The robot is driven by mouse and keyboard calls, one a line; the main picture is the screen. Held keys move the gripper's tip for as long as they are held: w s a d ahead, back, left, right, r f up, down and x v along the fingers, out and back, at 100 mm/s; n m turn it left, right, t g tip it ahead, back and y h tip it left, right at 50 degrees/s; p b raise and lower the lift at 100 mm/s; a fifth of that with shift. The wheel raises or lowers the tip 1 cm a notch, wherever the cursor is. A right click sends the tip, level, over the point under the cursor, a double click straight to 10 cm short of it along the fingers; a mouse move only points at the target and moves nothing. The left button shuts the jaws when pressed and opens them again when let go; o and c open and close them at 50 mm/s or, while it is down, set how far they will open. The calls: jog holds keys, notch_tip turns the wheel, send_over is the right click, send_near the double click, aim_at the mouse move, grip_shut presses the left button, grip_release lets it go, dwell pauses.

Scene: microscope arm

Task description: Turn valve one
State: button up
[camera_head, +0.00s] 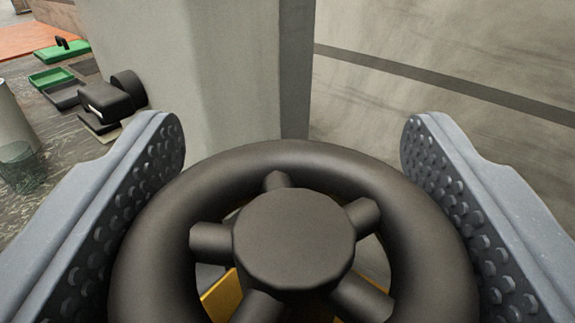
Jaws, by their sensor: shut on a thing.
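A dark grey valve wheel (295,160) with a round hub (293,238) and several spokes fills the lower middle of the view. Its lower rim runs out of the picture. My gripper (293,135) has one studded grey finger at each side of the wheel, and it is shut on the wheel's rim. Yellow parts (224,298) show behind the spokes. No label is visible on the wheel.
A pale grey pillar (190,70) stands behind the wheel. A grey wall with a dark stripe (450,87) is at the right. At the left are a black microscope-like device (112,100), green trays (52,77) and a clear cup (20,165).

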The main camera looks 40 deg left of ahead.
jog(key=shift+d+r+n+g+y+p, duration=0.2)
jog(key=shift+n+g+y+p, duration=0.25)
jog(key=shift+p, duration=0.3)
jog(key=shift+f, duration=0.2)
jog(key=o, duration=1)
jog(key=shift+a, duration=0.1)
jog(key=shift+s, duration=0.1)
jog(key=b+v, duration=0.3)
jog(key=v, duration=1)
jog(key=shift+s+d+f, duration=0.15)
jog(key=shift+d+f, duration=0.05)
jog(key=shift+d, duration=0.15)
